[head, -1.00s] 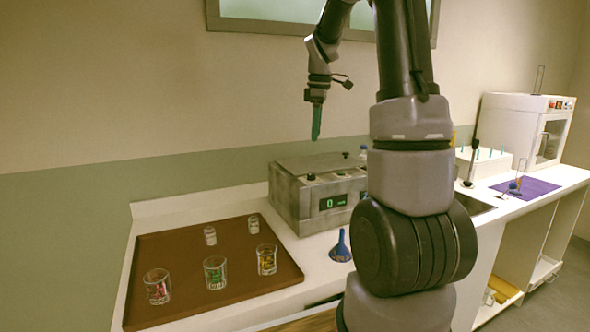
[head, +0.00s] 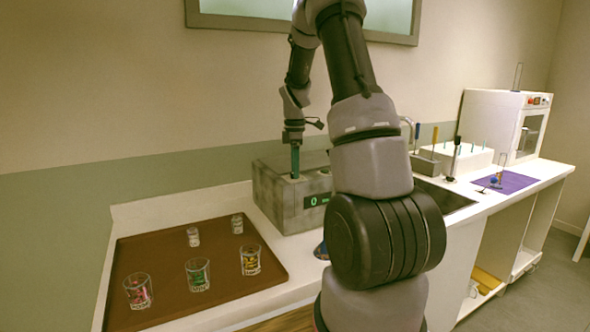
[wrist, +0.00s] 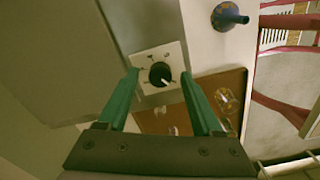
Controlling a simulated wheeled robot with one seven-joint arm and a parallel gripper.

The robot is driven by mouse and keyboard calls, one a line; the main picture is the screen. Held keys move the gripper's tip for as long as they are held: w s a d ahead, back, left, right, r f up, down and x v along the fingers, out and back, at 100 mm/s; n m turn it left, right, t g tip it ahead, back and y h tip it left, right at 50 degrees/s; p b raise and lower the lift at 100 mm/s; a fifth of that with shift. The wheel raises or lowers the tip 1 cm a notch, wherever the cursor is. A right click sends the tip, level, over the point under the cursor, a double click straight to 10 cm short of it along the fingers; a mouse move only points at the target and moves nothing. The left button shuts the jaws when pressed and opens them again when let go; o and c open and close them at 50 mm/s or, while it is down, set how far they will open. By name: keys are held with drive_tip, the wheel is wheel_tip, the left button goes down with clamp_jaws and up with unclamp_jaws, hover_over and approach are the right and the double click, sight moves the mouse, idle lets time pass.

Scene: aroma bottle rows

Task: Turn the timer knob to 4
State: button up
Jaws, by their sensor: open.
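The timer knob (wrist: 160,76) is a round black knob on a white plate with small marks around it. In the wrist view its pale pointer aims to the lower right. The marks are too small to read. My gripper (wrist: 159,74) is open, with one green finger on each side of the knob; I cannot tell whether they touch it. In the head view my gripper (head: 295,160) points down at the top left of the grey box (head: 275,205), hiding the knob there. The box's display (head: 317,200) shows a green 0.
A brown tray (head: 220,284) with several small glasses lies left of the box. A sink, a rack, a purple mat (head: 512,181) and a white cabinet (head: 490,125) are to the right.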

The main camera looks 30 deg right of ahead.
drive_tip(key=shift+f, duration=0.3)
clamp_jaws()
drive_tip(key=shift+m, duration=0.3)
